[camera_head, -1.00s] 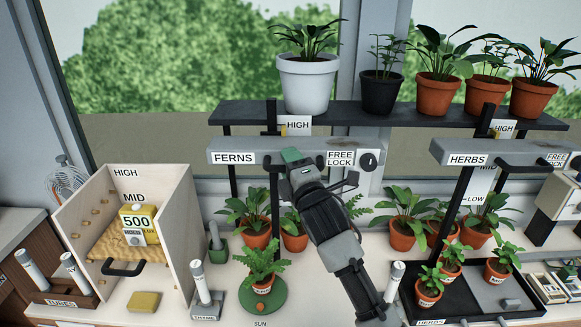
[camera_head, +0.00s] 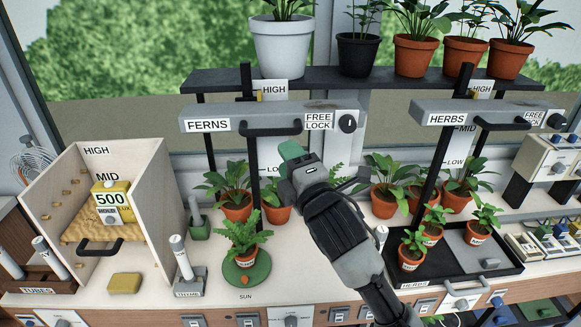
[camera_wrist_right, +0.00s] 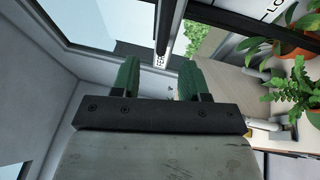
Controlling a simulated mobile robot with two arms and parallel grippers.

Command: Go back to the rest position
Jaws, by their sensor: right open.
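My right gripper (camera_head: 291,152) has green fingertips and is open and empty. In the head view it shows just below the handle (camera_head: 270,129) of the grey FERNS bar (camera_head: 225,122), apart from it in the picture. My right arm reaches up to it from the bottom right. In the right wrist view the two green fingers (camera_wrist_right: 160,78) stand apart with nothing between them. My left gripper is not in view.
Potted ferns (camera_head: 236,205) stand below the bar, one on a green saucer (camera_head: 247,275). The HERBS bar (camera_head: 440,118) and a black herb tray (camera_head: 470,268) are at right. A wooden box (camera_head: 140,185) stands at left. Large pots line the shelf (camera_head: 330,82).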

